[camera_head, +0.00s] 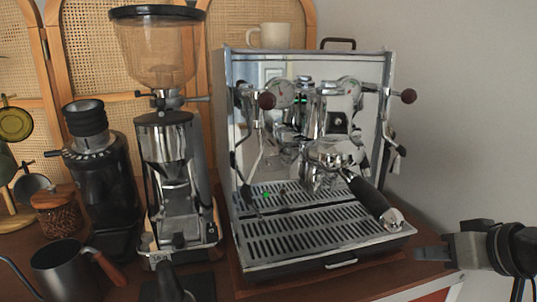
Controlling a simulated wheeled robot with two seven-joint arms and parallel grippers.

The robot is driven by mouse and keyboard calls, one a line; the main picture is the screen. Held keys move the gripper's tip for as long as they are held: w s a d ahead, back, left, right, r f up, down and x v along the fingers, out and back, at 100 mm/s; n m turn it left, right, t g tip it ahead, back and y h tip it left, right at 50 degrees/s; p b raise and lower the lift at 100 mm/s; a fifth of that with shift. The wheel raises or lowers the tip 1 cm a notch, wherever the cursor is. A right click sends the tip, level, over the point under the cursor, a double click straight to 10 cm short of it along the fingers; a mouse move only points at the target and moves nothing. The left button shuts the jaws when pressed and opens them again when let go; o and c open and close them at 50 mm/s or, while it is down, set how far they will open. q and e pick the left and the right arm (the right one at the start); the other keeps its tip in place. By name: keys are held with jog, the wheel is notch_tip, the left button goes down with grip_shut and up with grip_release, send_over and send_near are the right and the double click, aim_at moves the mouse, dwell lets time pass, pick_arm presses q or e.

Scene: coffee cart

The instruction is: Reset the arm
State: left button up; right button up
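My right arm comes in at the lower right edge. Its gripper (432,253) points left, beside the front right corner of the espresso machine (310,245), over the counter's right end. The fingers are seen small and side-on, and I cannot tell whether they are open or shut. No held object shows at them. A small gap seems to lie between the gripper and the machine. My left gripper is not in view. The portafilter (370,197) sits at the machine's group head, its black handle angled toward the front right.
A grinder with a clear hopper (157,52) stands left of the machine, with a black grinder (103,170) further left. A dark pitcher (62,268) and a black handle (170,284) are at the front left. A cup (271,36) sits on the machine. Space by the right wall is free.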

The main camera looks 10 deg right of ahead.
jog(key=s+a+f+n+g+h, duration=0.1)
jog(key=s+a+f+g, duration=0.2)
jog(key=f, duration=0.5)
jog(key=s+a+f+g+h, duration=0.1)
jog(key=s+a+f, duration=0.2)
jog(key=s+f, duration=0.35)
jog(key=s+a+f+n+g, duration=0.1)
jog(key=s+a+f+g, duration=0.1)
jog(key=s+a+f, duration=0.55)
jog(key=w+a+f+t+y, duration=0.2)
jog(key=w+a+f+t, duration=0.2)
jog(key=w+a+t, duration=0.1)
jog(key=shift+f+n+t, duration=0.3)
jog(key=shift+f+t, duration=0.1)
jog(key=shift+t, duration=0.5)
